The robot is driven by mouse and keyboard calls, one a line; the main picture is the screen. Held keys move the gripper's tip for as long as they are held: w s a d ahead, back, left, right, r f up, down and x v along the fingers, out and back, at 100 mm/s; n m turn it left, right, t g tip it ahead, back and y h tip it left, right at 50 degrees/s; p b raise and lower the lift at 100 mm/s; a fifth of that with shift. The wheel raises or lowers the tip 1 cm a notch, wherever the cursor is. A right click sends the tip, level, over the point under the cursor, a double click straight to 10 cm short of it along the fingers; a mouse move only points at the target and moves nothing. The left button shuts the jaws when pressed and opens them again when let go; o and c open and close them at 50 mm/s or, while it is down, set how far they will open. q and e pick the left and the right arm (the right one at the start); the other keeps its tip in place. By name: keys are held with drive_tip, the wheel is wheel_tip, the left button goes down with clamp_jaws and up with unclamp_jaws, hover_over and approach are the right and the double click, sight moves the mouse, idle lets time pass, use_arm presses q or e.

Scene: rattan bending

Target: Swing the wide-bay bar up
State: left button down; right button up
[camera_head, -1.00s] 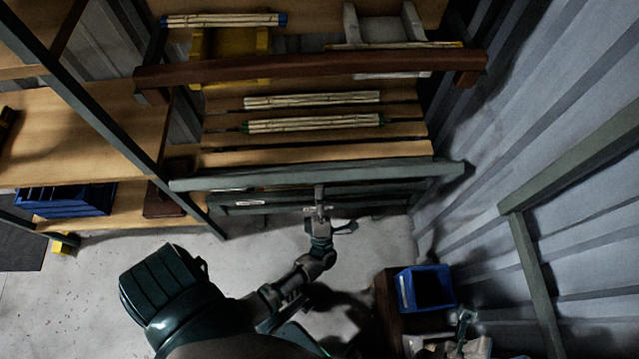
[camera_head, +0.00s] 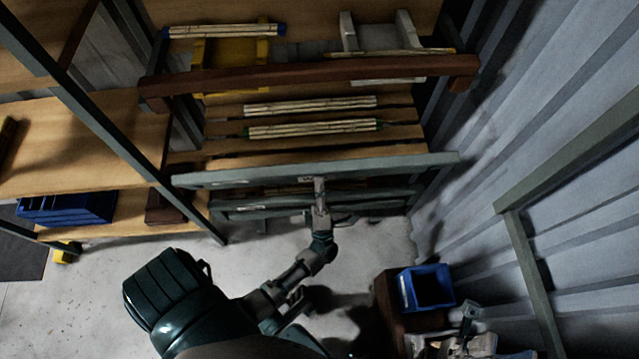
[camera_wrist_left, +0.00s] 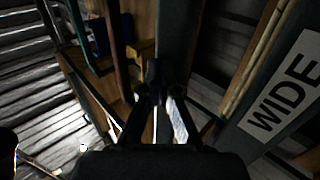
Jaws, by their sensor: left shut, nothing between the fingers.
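The wide-bay bar (camera_head: 245,176), a long grey-green bar, crosses the front of the slatted rack from the left post to the right, its right end higher in the picture. In the left wrist view a bar with a white "WIDE" label (camera_wrist_left: 285,95) fills the right side. My left gripper (camera_head: 319,188) is at the middle of the bar, at its lower edge, and seems to touch it. In the left wrist view its dark fingers (camera_wrist_left: 165,100) are shut with nothing held. The contact point is too dark to see clearly.
A brown wooden beam (camera_head: 310,74) lies across the rack above. Rattan bundles (camera_head: 312,128) lie on the slats. Another grey-green bar (camera_head: 255,207) sits below. Shelves with blue bins (camera_head: 65,207) stand left, a corrugated wall right. A blue bin (camera_head: 428,288) stands lower right.

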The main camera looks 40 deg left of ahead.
sight(318, 172)
use_arm(q)
drive_tip(key=shift+w+a+r, duration=0.1)
drive_tip(key=shift+a+f+p+x, duration=0.1)
drive_tip(key=shift+f+p+x, duration=0.1)
drive_tip(key=shift+x, duration=0.6)
drive_tip(key=shift+a+f+p+x, duration=0.1)
drive_tip(key=shift+p+x, duration=0.05)
drive_tip(key=shift+x, duration=0.6)
drive_tip(key=shift+w, duration=0.2)
drive_tip(key=s+d+f, duration=0.2)
drive_tip(key=s+d, duration=0.4)
drive_tip(key=d, duration=0.1)
drive_tip(key=shift+s+d+b, duration=0.3)
drive_tip(key=shift+d+b, duration=0.05)
